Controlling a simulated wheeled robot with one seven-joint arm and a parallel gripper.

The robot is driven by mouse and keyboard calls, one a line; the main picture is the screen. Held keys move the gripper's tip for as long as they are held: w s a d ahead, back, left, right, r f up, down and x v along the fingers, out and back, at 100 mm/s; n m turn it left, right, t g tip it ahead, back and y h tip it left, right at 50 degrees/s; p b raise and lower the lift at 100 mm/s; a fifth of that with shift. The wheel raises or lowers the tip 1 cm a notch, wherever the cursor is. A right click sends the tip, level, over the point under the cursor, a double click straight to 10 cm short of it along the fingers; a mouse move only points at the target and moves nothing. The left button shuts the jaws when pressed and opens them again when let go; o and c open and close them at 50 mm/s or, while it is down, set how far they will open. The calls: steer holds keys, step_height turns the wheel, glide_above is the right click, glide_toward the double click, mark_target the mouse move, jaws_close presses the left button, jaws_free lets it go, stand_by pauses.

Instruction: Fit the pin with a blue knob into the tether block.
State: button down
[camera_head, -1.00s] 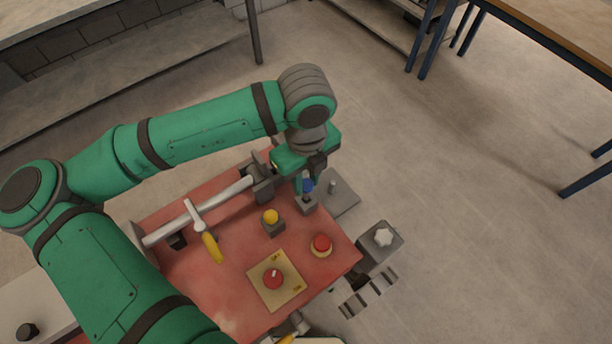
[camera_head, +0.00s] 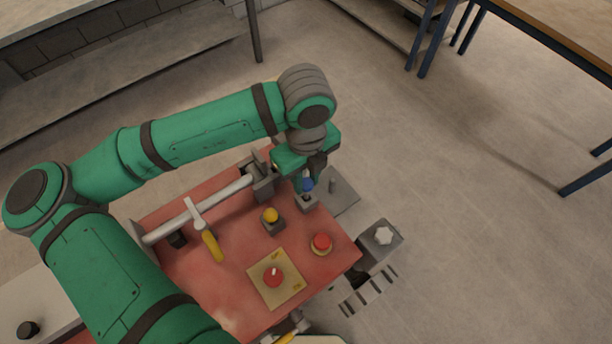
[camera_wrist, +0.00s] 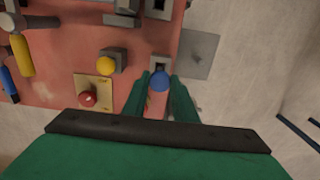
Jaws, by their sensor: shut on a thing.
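My gripper (camera_head: 307,181) points down at the far right part of the red table. It is shut on the blue knob (camera_wrist: 160,80) of the pin, which also shows in the head view (camera_head: 307,186). A small grey block (camera_head: 307,203), which looks like the tether block, is directly below the knob in the head view. In the wrist view the block (camera_wrist: 158,62) shows just beyond the knob, between and past the fingertips. The pin's lower end is hard to make out, so I cannot tell how far it is in the block.
A yellow knob (camera_head: 270,215) on a grey block, a red button (camera_head: 321,243) and a red dial (camera_head: 273,277) on a yellow plate are nearby. A yellow-handled hammer (camera_head: 211,245) lies left. A grey plate (camera_head: 342,194) with a peg adjoins the right edge.

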steer(key=shift+f, duration=2.05)
steer(key=c, duration=0.9)
jaws_free()
steer(key=shift+r, duration=4)
